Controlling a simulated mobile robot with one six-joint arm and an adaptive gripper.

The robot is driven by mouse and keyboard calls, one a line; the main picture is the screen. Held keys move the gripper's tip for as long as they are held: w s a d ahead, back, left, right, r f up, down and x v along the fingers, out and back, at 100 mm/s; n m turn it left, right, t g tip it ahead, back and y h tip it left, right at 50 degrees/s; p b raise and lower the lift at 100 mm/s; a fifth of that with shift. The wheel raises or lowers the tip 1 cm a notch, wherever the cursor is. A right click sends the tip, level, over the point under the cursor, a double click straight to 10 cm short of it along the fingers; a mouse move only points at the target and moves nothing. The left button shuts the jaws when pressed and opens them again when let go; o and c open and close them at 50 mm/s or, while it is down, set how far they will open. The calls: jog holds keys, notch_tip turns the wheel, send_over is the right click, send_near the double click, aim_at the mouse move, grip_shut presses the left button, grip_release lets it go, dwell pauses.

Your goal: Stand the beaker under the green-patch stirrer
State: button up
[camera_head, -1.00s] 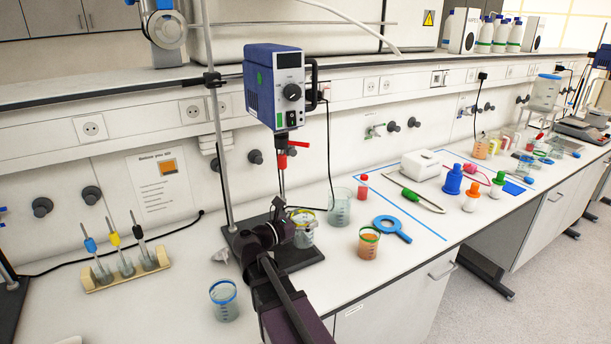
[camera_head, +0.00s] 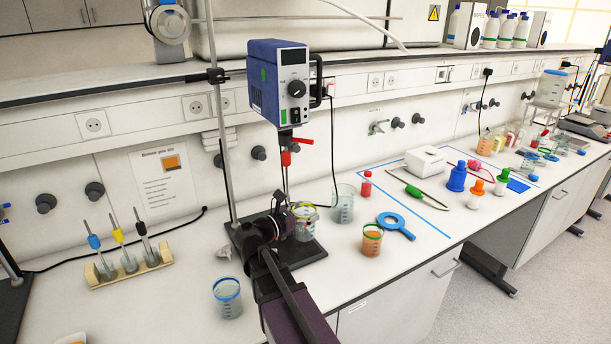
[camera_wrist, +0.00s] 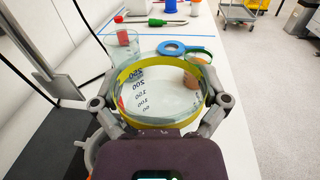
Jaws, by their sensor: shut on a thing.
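The stirrer (camera_head: 280,83) is a blue box with a green patch, a dial and a red-handled chuck, clamped on a stand. Its thin shaft (camera_head: 286,185) points down. The clear yellow-rimmed beaker (camera_head: 306,225) is upright near the shaft's lower end, over the dark stand base (camera_head: 300,256). My gripper (camera_head: 286,226) is shut on it from the near side. In the wrist view the fingers clasp the beaker (camera_wrist: 150,105) on both sides, just below the rim. I cannot tell whether its bottom touches the base or whether the shaft is inside it.
A plain beaker (camera_head: 343,205) stands just right of the stand. An orange-filled, green-rimmed beaker (camera_head: 372,242) and a blue magnifier-shaped ring (camera_head: 396,226) lie farther right. A blue-rimmed beaker (camera_head: 228,300) stands front left. A probe rack (camera_head: 130,272) is at the left.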

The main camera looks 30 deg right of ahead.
notch_tip(320, 180, up, 12)
jog(key=p, duration=1.1)
jog(key=shift+f, duration=0.25)
jog(key=shift+s, duration=0.15)
